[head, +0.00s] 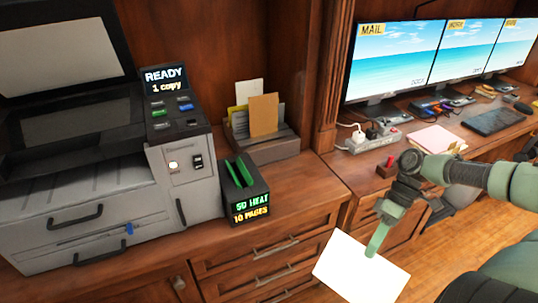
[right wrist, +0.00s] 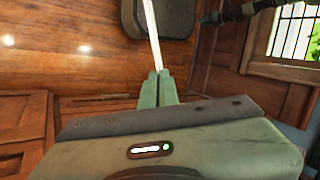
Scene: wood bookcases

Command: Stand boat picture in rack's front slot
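My right gripper (head: 374,243) is shut on a white sheet (head: 358,272), held out in front of the counter, right of and nearer than the rack. The face I see is blank; no boat shows on it. In the right wrist view the sheet (right wrist: 151,30) is edge-on between the closed fingers (right wrist: 157,85). The rack (head: 277,150) is a dark letter holder on the counter against the back panel. Yellow, white and tan papers (head: 263,115) stand in it toward the back. Its front part looks empty, though small. My left gripper is not in view.
A large grey printer (head: 95,200) stands left, with a READY screen. A dark box with green slots (head: 241,190) sits between printer and rack. A power strip (head: 373,141), pink papers (head: 436,138) and monitors (head: 395,55) are right.

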